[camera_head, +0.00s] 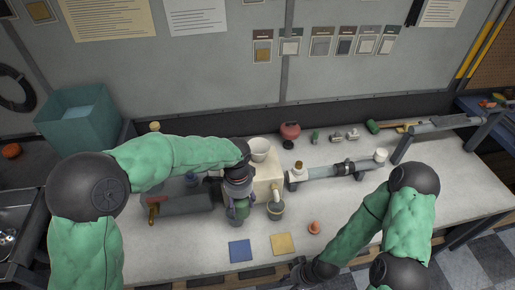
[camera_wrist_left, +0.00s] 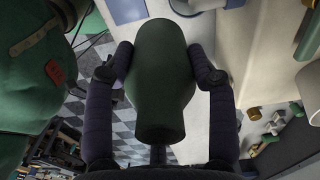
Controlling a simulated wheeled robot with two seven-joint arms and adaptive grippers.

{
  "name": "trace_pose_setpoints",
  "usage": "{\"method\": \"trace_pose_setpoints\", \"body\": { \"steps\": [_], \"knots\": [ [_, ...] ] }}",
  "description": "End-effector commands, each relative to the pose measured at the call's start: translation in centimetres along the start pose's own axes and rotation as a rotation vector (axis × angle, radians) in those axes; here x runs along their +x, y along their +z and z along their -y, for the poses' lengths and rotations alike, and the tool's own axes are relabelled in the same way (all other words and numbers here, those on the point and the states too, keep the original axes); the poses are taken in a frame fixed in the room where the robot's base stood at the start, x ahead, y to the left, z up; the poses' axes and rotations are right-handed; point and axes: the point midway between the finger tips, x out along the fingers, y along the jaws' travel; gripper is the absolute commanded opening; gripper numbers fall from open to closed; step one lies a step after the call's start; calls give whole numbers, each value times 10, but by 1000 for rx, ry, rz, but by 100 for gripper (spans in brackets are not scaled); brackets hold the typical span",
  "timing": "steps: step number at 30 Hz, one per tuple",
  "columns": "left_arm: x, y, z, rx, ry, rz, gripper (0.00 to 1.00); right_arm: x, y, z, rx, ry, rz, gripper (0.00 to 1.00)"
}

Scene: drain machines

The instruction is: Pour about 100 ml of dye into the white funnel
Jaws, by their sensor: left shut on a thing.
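The white funnel (camera_head: 259,147) sits on top of a cream block (camera_head: 267,178) near the middle of the bench. My left gripper (camera_head: 239,188) is just left of the cream block and in front of the funnel. It is shut on a dark green bottle (camera_head: 239,211), held between both fingers in the left wrist view (camera_wrist_left: 160,80). The bottle is apart from the funnel, and its liquid cannot be seen. My right gripper (camera_head: 303,272) is low at the bench's front edge; its fingers are too unclear to read.
A small dark cup (camera_head: 275,210) stands below the cream block's spout. A grey pipe assembly (camera_head: 335,171) lies to the right. Blue (camera_head: 240,251) and yellow (camera_head: 283,243) squares and an orange cone (camera_head: 314,227) lie in front. A red flask (camera_head: 290,130) stands behind.

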Motion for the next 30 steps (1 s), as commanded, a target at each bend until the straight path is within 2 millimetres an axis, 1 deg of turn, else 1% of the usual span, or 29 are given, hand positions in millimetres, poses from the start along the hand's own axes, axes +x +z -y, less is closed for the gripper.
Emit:
{"method": "trace_pose_setpoints", "body": {
  "steps": [1,6,15,21,30],
  "knots": [
    [-3,-9,8,-8,0,-1,16,0,0,0,0,0,0,40],
    [-14,-36,33,-38,-1,-1,16,0,0,0,0,0,0,40],
    [-29,-83,68,-86,-1,-1,16,0,0,0,0,0,0,40],
    [-38,-113,87,-120,0,-2,16,0,0,0,0,0,0,40],
    [-48,-157,108,-165,-2,-2,16,0,0,0,0,0,0,40]
  ]
}}
